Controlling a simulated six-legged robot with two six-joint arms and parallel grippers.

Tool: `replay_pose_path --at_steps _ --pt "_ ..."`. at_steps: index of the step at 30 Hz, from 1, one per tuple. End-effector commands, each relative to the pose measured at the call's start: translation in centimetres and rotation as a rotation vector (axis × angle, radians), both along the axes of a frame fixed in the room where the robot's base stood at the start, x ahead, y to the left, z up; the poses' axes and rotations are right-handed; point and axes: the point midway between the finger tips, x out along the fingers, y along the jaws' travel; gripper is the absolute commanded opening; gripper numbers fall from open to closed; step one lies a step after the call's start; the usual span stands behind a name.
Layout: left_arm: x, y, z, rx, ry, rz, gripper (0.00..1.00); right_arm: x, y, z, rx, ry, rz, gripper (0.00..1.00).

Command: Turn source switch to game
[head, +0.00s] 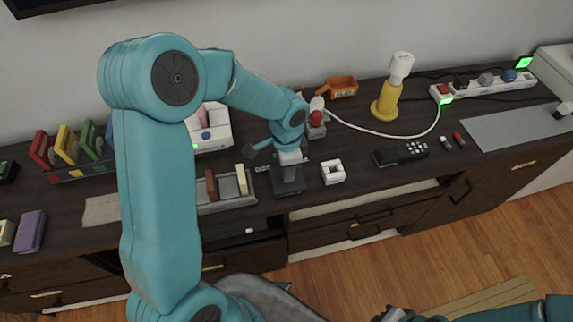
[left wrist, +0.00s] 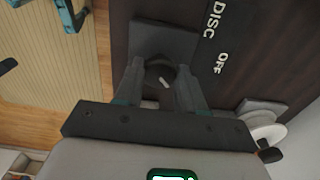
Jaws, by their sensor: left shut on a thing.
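The source switch is a dark square plate (head: 288,187) with a round dark knob, on the cabinet top under my left gripper (head: 288,166). In the left wrist view the plate (left wrist: 163,40) lies beyond the fingers, and the knob (left wrist: 160,72) with a short white mark sits between them. My left gripper (left wrist: 160,92) is shut on the knob. White labels DISC (left wrist: 214,20) and OFF (left wrist: 221,63) show beside the switch; no GAME label is readable. My right gripper (head: 398,314) is partly in view at the bottom edge of the head view; its fingers are unclear.
A white square block (head: 333,172) stands just right of the switch. A tray with upright pieces (head: 226,188) is on its left. A red-and-white object (head: 317,120) stands behind. A dark remote (head: 402,153) and a yellow lamp-like object (head: 388,98) are farther right.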

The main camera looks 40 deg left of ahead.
Motion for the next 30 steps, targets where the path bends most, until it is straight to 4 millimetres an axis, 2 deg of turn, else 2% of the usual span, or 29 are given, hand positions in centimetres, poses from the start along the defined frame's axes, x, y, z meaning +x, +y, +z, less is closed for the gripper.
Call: replay_pose_path --at_steps 13,14,16,25,30 --pt "0.3 0.0 0.2 0.001 -0.010 -0.013 0.09 0.0 0.0 0.1 0.000 0.000 0.000 0.00" --pt "0.3 0.0 0.2 0.001 -0.010 -0.012 0.42 0.0 0.0 0.1 0.000 0.000 0.000 0.00" --pt "0.2 0.0 0.2 0.001 -0.008 -0.012 0.64 0.0 0.0 0.1 0.000 0.000 0.000 0.00" --pt "0.1 0.0 0.2 0.000 -0.004 -0.011 0.64 0.0 0.0 0.1 0.000 0.000 0.000 0.00" --pt "0.2 0.0 2.1 0.001 -0.008 -0.010 0.64 0.0 0.0 0.3 0.000 0.000 0.000 0.00"
